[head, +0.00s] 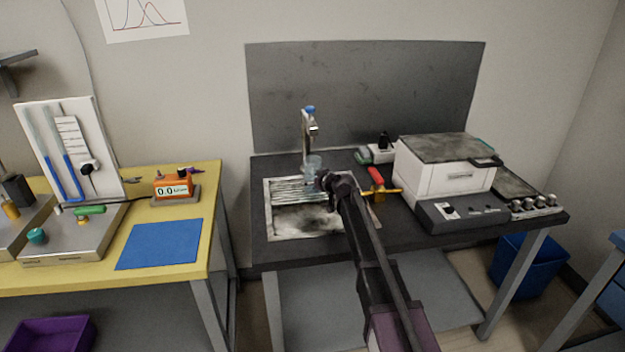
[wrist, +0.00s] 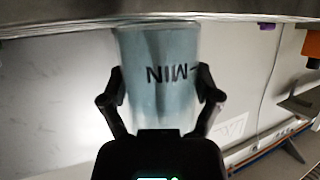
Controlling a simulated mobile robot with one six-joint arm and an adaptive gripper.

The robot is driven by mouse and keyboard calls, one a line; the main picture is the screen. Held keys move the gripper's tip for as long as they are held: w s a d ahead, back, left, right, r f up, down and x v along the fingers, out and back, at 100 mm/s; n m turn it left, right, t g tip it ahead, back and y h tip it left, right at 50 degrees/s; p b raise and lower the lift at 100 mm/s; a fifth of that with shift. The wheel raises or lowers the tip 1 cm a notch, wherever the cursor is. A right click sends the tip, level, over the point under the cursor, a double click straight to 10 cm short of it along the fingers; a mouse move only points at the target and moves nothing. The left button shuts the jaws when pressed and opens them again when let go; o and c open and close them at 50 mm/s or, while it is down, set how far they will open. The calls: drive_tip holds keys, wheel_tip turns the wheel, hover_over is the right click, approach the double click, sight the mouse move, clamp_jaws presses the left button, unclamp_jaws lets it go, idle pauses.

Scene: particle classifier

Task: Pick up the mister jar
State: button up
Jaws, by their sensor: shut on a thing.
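The mister jar (wrist: 160,62) is a translucent pale blue cup with a dark "MIN" mark that reads upside down in the wrist view. My gripper (wrist: 160,88) is shut on it, with one black finger on each side. In the head view the jar (head: 313,164) shows small, just beyond the end of my arm, in front of the tap and over the back part of the sink. My gripper (head: 325,180) partly covers it there. I cannot tell whether the jar touches anything below it.
The sink (head: 300,222) is set in the dark bench, with a tap (head: 306,130) behind it. A red-handled tool (head: 376,176) and a white machine (head: 445,172) stand to the right. A yellow table with a blue mat (head: 160,244) is at the left.

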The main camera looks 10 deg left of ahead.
sight(313, 171)
drive_tip(key=shift+r+p, duration=0.35)
drive_tip(key=shift+p, duration=0.05)
drive_tip(key=shift+r+p, duration=1.4)
drive_tip(key=shift+r, duration=0.05)
drive_tip(key=s+d+r+p, duration=0.1)
drive_tip(key=s+d, duration=0.8)
drive_tip(key=s, duration=0.4)
drive_tip(key=shift+r, duration=0.2)
drive_tip(key=shift+d, duration=0.1)
idle(1.0)
